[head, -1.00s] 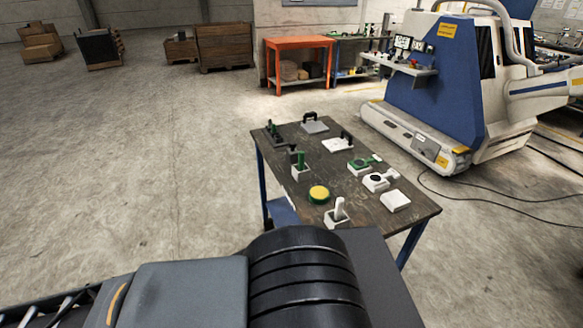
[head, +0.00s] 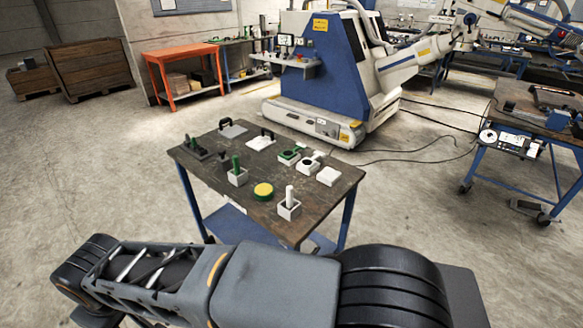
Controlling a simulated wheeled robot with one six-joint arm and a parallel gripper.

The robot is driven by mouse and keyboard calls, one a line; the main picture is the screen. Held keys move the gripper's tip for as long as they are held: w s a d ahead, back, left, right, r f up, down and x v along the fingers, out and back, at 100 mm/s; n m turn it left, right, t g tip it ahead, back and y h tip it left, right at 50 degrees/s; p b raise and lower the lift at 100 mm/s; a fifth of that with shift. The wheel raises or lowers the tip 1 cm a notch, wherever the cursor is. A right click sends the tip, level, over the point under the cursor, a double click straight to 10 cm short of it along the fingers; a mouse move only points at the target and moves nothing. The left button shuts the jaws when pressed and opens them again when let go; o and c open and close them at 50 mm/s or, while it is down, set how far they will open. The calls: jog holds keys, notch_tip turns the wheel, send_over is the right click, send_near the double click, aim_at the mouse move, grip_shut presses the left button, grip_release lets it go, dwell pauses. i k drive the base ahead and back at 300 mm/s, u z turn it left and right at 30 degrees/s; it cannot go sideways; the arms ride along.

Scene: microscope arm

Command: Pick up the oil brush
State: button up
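I cannot make out for certain which thing is the oil brush. The small dark-topped table (head: 212,191) in the middle holds several small items. Among them are a green upright handle in a white block (head: 237,172), a white upright handle in a white block (head: 289,204), and a round yellow-topped piece (head: 263,190). A second workbench (head: 508,122) at the right holds tools too small to name. My arm lies across the bottom of the head view, in front of the small table. My gripper is not in view.
A blue and white machine (head: 326,75) stands behind the table. An orange bench (head: 183,52) and wooden crates (head: 91,66) stand at the back left. Dark cables (head: 420,160) lie on the floor between the machine and the right workbench. The floor to the left is clear.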

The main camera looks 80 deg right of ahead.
aim_at(236, 162)
jog(key=z, duration=0.55)
jog(key=i, duration=0.95)
jog(key=z, duration=1.7)
